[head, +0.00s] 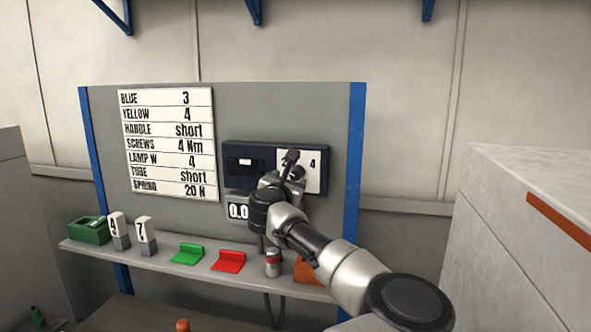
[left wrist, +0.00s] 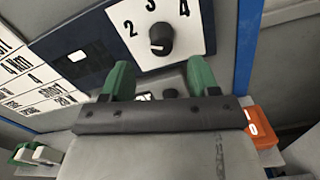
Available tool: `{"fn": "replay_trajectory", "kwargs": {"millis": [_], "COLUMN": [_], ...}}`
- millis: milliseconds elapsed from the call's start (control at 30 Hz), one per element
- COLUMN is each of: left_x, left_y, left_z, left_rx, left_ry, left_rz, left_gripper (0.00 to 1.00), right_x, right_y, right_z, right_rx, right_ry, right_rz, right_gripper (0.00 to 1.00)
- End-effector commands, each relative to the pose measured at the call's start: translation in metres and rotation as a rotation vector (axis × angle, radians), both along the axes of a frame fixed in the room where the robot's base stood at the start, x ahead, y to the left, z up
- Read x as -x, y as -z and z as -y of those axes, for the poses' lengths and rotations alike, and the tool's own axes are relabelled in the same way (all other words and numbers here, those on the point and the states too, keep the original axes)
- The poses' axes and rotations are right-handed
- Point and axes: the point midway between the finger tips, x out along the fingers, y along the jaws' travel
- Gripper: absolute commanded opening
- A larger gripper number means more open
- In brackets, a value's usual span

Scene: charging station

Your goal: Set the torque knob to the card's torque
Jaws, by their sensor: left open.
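The card (head: 168,143) on the grey board has several lines; one reads "SCREWS 4 Nm". The dark blue panel (head: 234,152) has a white dial face (head: 313,182), partly hidden by my gripper in the head view. In the left wrist view the black torque knob (left wrist: 160,38) sits on the dial face among 2, 3 and 4. Its pale mark shows at its lower left, away from the 4. My left gripper (head: 292,166) is open in front of the dial. Its green fingers (left wrist: 160,80) lie below the knob in the wrist view, with nothing visibly held between them.
A display (head: 238,211) reading 0.0 is below the panel. The shelf (head: 200,268) holds a green box (head: 88,230), two numbered blocks, a green tray (head: 188,253), a red tray (head: 229,261), a small cylinder (head: 272,263) and an orange object (head: 307,271). A pale cabinet (head: 510,240) stands right.

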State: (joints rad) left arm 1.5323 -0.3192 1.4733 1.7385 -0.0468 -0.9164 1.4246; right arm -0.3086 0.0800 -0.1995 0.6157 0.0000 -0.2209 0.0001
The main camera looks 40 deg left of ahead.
Motion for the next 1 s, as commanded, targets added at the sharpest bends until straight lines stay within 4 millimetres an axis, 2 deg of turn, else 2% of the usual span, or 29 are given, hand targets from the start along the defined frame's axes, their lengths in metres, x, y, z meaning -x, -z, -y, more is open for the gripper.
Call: {"fn": "replay_trajectory", "kwargs": {"millis": [33, 100, 400, 867, 1000], "left_x": [-0.008, -0.019, -0.051, -0.059, -0.059], "left_y": [-0.004, -0.004, -0.001, 0.001, 0.001], "left_z": [-0.005, -0.011, -0.028, -0.032, -0.032], "left_rx": [0.001, -0.001, -0.001, 0.000, 0.000], "left_ry": [0.001, 0.001, 0.000, 0.000, 0.000], "left_rz": [-0.002, -0.003, -0.003, -0.001, -0.001], "left_gripper": [0.60, 0.60, 0.60, 0.60, 0.41], "right_x": [0.000, 0.000, -0.011, -0.011, -0.010], "right_y": [-0.009, -0.014, -0.030, -0.032, -0.032], "right_z": [0.000, -0.001, -0.002, -0.002, -0.002], "right_rx": [-0.001, -0.001, -0.004, -0.004, -0.003], "right_ry": [0.000, -0.001, -0.001, -0.001, -0.001], "right_rz": [0.000, 0.001, 0.017, 0.017, 0.016], "right_gripper": [0.43, 0.43, 0.43, 0.43, 0.43]}}
